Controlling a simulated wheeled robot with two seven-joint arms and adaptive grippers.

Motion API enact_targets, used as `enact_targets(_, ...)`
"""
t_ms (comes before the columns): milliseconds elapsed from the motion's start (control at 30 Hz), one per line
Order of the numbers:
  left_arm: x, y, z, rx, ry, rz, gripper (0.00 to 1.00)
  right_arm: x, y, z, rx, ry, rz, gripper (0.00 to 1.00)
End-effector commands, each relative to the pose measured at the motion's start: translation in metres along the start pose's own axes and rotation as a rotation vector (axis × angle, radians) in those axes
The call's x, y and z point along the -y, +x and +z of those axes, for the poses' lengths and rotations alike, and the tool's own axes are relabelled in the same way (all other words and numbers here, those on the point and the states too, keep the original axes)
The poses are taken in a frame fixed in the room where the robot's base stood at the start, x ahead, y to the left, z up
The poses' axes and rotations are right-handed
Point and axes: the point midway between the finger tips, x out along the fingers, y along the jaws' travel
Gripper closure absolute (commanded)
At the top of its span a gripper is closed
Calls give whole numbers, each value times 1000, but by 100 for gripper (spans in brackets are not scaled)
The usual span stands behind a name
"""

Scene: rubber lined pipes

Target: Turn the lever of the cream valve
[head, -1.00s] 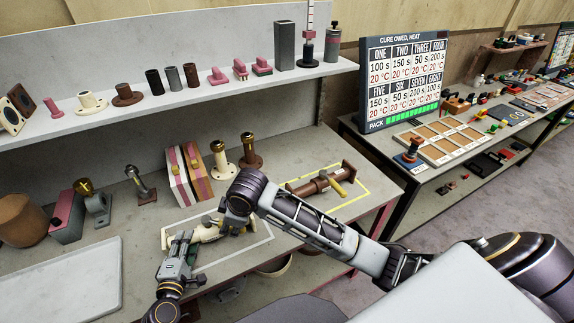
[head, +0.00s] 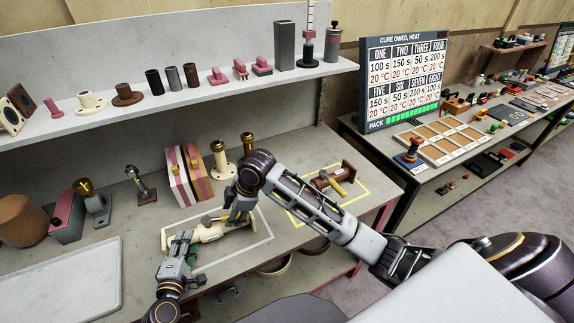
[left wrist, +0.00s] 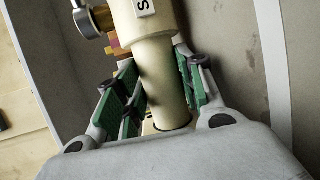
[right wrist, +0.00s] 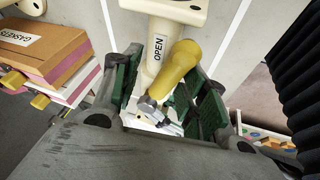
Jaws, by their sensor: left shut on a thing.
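The cream valve (head: 207,233) lies inside the white outline on the bench, with a flange at its right end. My left gripper (head: 182,250) is shut on its left pipe end; the left wrist view shows green pads on both sides of the cream pipe (left wrist: 158,75). The valve's yellow lever (right wrist: 183,62) shows in the right wrist view, slanting close along the pipe beside an OPEN label. My right gripper (right wrist: 165,95) is open, its fingers on either side of the lever, with a visible gap at the left pad. Contact at the right pad is unclear.
A brown valve (head: 335,178) with a yellow lever lies in the yellow outline to the right. The gasket boxes (head: 187,175) and brass-topped cream and brown fittings stand behind. A grey tray (head: 65,280) lies at left. The shelf (head: 130,108) runs above.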

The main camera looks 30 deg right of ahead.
Motion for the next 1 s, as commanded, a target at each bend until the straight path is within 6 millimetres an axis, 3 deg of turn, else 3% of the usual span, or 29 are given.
enact_targets(433, -1, 0, 0, 0, 0, 2, 100, -14, 2, 0, -33, -143, -57, 58)
enact_targets(1000, -1, 0, 0, 0, 0, 2, 100, -18, -63, 2, -32, -145, -55, 58)
